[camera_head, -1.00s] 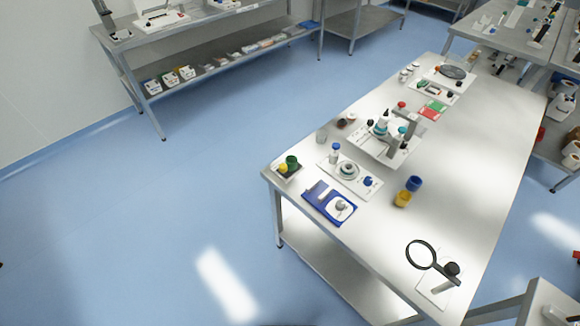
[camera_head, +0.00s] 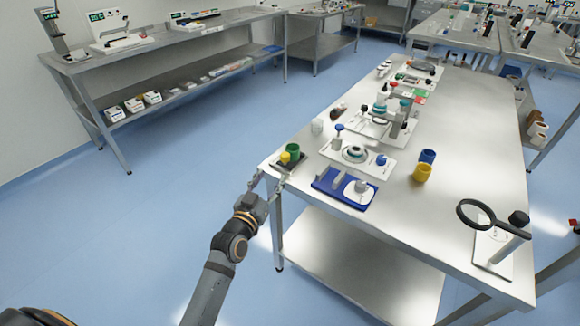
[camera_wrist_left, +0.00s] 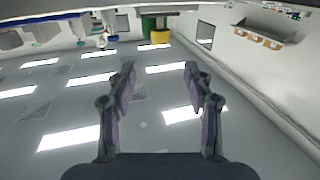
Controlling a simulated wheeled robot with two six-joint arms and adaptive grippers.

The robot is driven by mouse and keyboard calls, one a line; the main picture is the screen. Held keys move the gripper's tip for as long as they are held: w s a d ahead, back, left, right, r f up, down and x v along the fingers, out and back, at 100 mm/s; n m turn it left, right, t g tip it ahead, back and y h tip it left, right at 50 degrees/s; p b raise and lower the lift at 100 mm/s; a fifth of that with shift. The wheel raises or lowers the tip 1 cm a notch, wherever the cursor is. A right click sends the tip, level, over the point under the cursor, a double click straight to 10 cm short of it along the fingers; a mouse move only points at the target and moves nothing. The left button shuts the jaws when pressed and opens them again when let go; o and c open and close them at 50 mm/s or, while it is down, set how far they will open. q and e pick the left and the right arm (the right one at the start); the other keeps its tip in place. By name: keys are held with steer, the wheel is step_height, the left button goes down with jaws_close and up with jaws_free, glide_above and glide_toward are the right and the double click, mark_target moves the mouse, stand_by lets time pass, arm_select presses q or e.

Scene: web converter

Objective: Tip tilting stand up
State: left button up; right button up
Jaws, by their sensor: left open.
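A small dark stand (camera_head: 287,166) sits at the near left corner of the steel table (camera_head: 462,170). It carries a green cup (camera_head: 292,151) and a yellow piece (camera_head: 285,158); I cannot tell for sure whether it is the tilting stand. My left gripper (camera_head: 268,183) is just off that corner, beside and slightly below the dark stand, with its fingers apart. In the left wrist view, rolled over, the fingers (camera_wrist_left: 160,85) are spread with nothing between them. The green cup (camera_wrist_left: 148,25) and yellow piece (camera_wrist_left: 160,38) appear beyond them at the top. My right gripper is out of view.
A blue tray (camera_head: 340,188) and a white board with a round dish (camera_head: 355,153) lie close to the dark stand. Blue and yellow cups (camera_head: 423,172) and a magnifier stand (camera_head: 492,240) stand further right. The floor left of the table is clear.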

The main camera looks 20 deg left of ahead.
mark_target(283, 157)
arm_select(q)
steer(key=w, duration=0.9)
steer(key=shift+d, duration=0.35)
steer(key=shift+w, duration=0.7)
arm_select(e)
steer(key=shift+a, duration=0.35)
arm_select(q)
steer(key=shift+c, duration=1)
jaws_close()
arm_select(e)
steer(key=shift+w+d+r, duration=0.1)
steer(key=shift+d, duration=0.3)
